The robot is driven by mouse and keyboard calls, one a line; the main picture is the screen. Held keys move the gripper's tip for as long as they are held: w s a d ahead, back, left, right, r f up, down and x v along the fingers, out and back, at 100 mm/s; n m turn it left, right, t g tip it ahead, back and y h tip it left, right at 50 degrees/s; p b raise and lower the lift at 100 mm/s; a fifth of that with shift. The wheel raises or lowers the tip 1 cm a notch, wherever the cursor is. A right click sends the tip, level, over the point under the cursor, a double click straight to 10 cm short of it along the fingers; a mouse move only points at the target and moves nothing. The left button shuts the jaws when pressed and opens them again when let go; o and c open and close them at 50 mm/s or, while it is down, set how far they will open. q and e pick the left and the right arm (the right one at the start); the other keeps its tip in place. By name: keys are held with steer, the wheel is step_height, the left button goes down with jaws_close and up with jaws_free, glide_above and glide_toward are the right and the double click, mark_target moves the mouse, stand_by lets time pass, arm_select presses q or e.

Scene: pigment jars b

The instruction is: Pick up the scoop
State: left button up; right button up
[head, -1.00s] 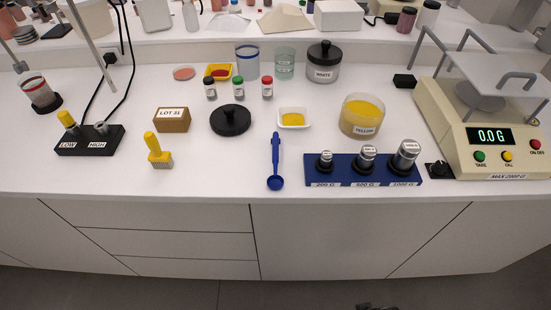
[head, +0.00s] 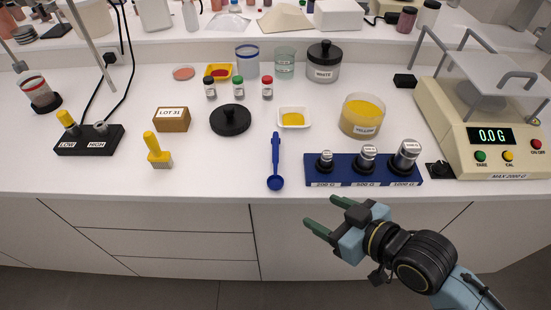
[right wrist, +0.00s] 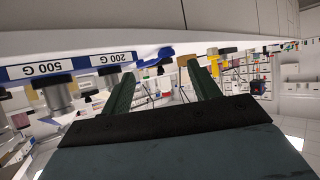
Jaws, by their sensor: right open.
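The blue scoop (head: 275,163) lies on the white bench near its front edge, bowl toward me and handle pointing back. My right gripper (head: 323,214) is open and empty in front of the bench edge, to the right of the scoop and nearer to me. In the right wrist view, the two green fingers of the right gripper (right wrist: 163,84) stand apart with nothing between them. Part of the blue scoop (right wrist: 160,58) shows beyond them, near the bench edge. My left gripper is not in view.
A blue weight rack (head: 340,172) with 200, 500 and 1000 g weights stands right of the scoop. A yellow brush (head: 158,153) stands to its left. A white dish (head: 283,121) and a yellow jar (head: 362,118) sit behind.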

mark_target(276, 182)
steer(key=shift+n+y, duration=0.4)
steer(key=shift+y, duration=0.3)
steer(key=x, duration=0.4)
steer(key=r+b+x, duration=0.1)
steer(key=x, duration=0.9)
steer(key=shift+w+a+r, duration=0.1)
steer(key=shift+w+r, duration=0.2)
steer(key=shift+w, duration=0.05)
steer(key=c, duration=1.1)
